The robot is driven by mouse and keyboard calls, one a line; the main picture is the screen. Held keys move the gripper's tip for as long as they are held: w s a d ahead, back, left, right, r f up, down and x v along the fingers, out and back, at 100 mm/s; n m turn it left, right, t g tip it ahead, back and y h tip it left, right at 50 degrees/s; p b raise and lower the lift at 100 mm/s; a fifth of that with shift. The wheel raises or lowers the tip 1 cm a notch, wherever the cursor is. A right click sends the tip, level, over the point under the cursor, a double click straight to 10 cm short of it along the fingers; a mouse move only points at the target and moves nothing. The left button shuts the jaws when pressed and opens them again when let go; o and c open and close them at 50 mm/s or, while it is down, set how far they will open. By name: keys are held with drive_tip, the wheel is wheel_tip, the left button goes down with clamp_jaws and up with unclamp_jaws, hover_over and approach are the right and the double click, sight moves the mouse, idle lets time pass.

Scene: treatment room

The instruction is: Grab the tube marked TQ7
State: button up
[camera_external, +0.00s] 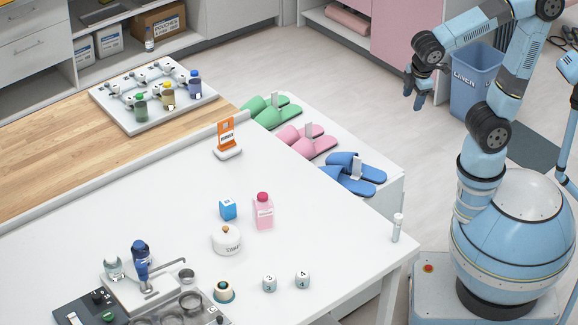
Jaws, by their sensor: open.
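A small, pale upright tube (397,228) stands near the right corner of the white table (340,225). Its label is too small to read, so I cannot tell whether it is marked TQ7. My gripper (413,99) is open and empty. It hangs high at the upper right of the picture, pointing down, well apart from the tube and the table.
A pink bottle (263,212), a blue box (228,209), a white lidded jar (227,240) and two numbered white pieces stand on the table. Slippers (354,172) lie on a low white bench behind it. The tabletop around the tube is clear.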

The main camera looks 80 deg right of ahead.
drive_tip(key=w+a+f+n+h, duration=0.3)
drive_tip(key=a+f+n+h, duration=0.2)
drive_tip(key=a+n, duration=0.3)
drive_tip(key=n+t+h, duration=0.1)
drive_tip(key=n+t, duration=1.3)
drive_tip(key=n, duration=0.2)
approach(398, 219)
drive_tip(key=x, duration=0.3)
drive_tip(key=f+x, duration=0.1)
drive_tip(key=x, duration=0.3)
drive_tip(key=d+x, duration=0.1)
drive_tip(key=x, duration=0.2)
drive_tip(key=shift+d+f, duration=0.15)
drive_tip(key=shift+f, duration=0.05)
drive_tip(key=shift+c, duration=0.3)
drive_tip(key=c, duration=1)
drive_tip(key=shift+o, duration=0.2)
drive_tip(key=shift+r, duration=0.1)
